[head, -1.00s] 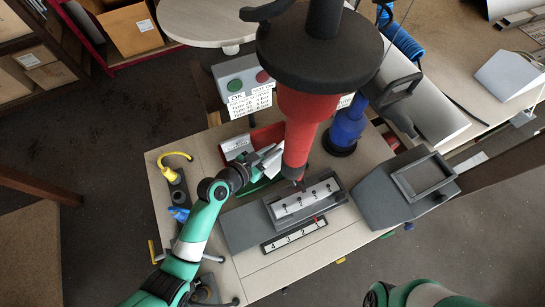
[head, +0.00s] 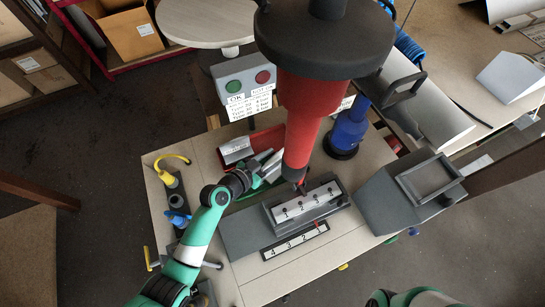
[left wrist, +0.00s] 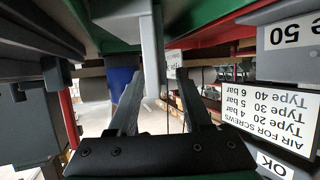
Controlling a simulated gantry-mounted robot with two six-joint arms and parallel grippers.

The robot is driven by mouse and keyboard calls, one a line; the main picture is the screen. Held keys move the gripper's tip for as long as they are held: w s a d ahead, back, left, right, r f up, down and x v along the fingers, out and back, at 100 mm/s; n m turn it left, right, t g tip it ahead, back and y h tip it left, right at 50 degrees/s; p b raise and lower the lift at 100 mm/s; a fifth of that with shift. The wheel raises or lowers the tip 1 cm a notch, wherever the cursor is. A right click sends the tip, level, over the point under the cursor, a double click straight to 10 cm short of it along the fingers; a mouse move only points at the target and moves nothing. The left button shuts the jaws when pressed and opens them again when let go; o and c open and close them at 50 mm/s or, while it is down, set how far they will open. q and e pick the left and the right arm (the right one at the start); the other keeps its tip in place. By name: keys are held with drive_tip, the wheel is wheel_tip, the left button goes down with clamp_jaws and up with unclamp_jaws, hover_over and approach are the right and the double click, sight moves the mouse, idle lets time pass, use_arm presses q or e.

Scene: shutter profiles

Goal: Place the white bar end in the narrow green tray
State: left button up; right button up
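A green surface (left wrist: 115,46), probably the tray, is at the top of that view. My right gripper is not in view.
A red tool (head: 302,125) hangs close to the right of the left gripper. A grey fixture holds a numbered strip (head: 303,201); another numbered strip (head: 295,241) lies in front. A red bin (head: 263,140) and button box (head: 247,82) stand behind. A blue tool (head: 345,133) stands farther right.

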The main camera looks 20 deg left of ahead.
use_arm(q)
drive_tip(key=shift+r, duration=0.1)
drive_tip(key=shift+s+a+r+p, duration=0.1)
drive_tip(key=shift+s+r+p, duration=0.1)
drive_tip(key=shift+p, duration=0.15)
drive_tip(key=p+v, duration=0.3)
drive_tip(key=v, duration=0.8)
drive_tip(key=shift+s, duration=0.2)
